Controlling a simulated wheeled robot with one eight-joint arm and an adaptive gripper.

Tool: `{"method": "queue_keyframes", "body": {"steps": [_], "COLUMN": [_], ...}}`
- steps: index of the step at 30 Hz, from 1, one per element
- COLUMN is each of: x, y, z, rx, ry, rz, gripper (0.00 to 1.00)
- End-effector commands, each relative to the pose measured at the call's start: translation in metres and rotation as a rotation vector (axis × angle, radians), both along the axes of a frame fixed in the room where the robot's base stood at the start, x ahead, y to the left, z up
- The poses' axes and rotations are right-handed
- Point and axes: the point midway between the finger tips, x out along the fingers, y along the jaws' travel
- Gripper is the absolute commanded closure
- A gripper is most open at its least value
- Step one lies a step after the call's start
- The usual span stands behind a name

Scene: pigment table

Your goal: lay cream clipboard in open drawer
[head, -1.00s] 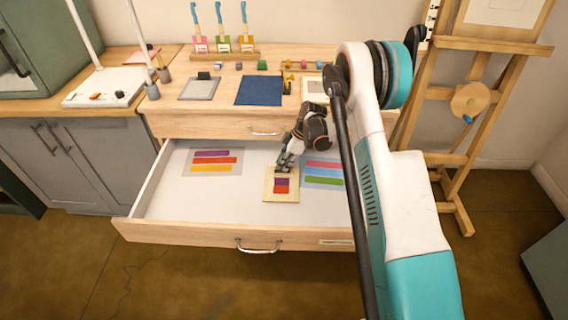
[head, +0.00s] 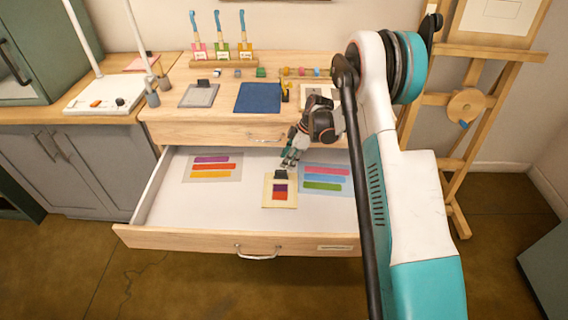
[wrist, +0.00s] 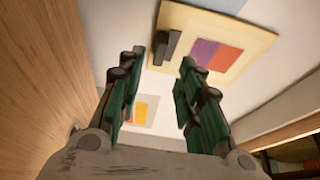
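The cream clipboard (head: 279,203) lies flat in the open drawer (head: 215,208), with its dark clip toward the back and a purple, red and orange sheet on it. It lies between two swatch sheets. In the wrist view the clipboard (wrist: 243,44) is beyond the fingertips, apart from them. My gripper (head: 289,161) is above the drawer, just behind the clip end. In the wrist view my gripper (wrist: 163,68) has its fingers spread with nothing between them.
In the drawer, a swatch sheet (head: 212,168) lies left and another (head: 325,180) lies right of the clipboard. The drawer's front left floor is clear. The tabletop above holds a grey clipboard (head: 198,96), a blue cloth (head: 258,97) and brushes on a stand. An easel (head: 480,110) stands right.

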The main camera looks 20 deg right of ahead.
Motion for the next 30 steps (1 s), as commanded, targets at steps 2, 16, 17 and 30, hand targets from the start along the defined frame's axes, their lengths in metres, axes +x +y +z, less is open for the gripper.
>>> {"method": "queue_keyframes", "body": {"steps": [2,16,17,30], "x": [-0.002,-0.01,-0.011,-0.079], "y": [-0.007,-0.02,-0.019,0.007], "z": [0.019,0.07,0.077,0.224], "rx": [0.0,-0.006,-0.009,-0.064], "ry": [0.0,0.002,0.002,-0.007], "rz": [-0.002,-0.024,-0.035,-0.388], "gripper": [0.67,0.67,0.67,0.67]}}
